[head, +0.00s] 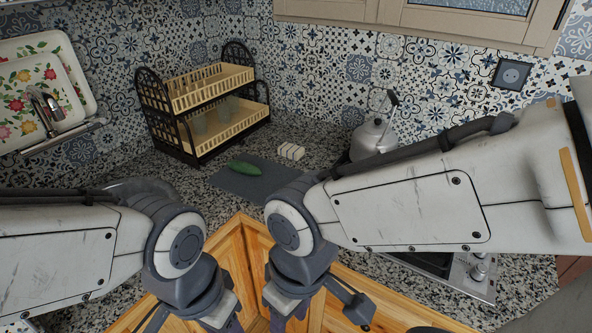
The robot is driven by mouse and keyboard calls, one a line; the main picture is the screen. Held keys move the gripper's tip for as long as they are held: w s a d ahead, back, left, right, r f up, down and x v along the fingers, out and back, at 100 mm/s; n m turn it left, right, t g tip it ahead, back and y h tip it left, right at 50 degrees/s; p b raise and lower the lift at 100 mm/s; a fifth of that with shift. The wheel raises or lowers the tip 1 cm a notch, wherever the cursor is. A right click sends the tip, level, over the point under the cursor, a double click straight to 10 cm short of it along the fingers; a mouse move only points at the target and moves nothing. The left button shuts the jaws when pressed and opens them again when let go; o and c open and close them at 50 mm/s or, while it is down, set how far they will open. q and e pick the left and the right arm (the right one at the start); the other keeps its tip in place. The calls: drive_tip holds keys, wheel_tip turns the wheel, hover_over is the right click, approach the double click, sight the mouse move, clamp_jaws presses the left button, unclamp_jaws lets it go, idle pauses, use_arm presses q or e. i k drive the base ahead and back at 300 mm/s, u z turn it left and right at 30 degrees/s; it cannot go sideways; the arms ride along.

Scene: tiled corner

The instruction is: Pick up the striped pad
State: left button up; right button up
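A small pale block-like thing with darker stripes (291,151), which looks like the striped pad, lies on the speckled counter near the back wall. It is just beyond the far right edge of a dark grey mat (232,182). My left gripper (195,318) and my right gripper (315,312) are low at the front, above the wooden cabinet fronts. Both are well short of the pad. Their fingertips are partly cut off by the frame's lower edge, and I see nothing held in either.
A green cucumber-like vegetable (244,168) lies on the mat. A two-tier dish rack (205,105) stands behind to the left. A metal kettle (373,138) stands to the right of the pad. A hob (470,275) is at the right, partly behind my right arm.

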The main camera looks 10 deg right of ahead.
sight(287, 150)
drive_tip(key=u, duration=0.75)
drive_tip(key=i, duration=0.65)
drive_tip(key=u, duration=0.95)
drive_tip(key=k, duration=0.5)
drive_tip(key=z, duration=1.3)
drive_tip(key=i, duration=0.5)
drive_tip(key=u, duration=0.1)
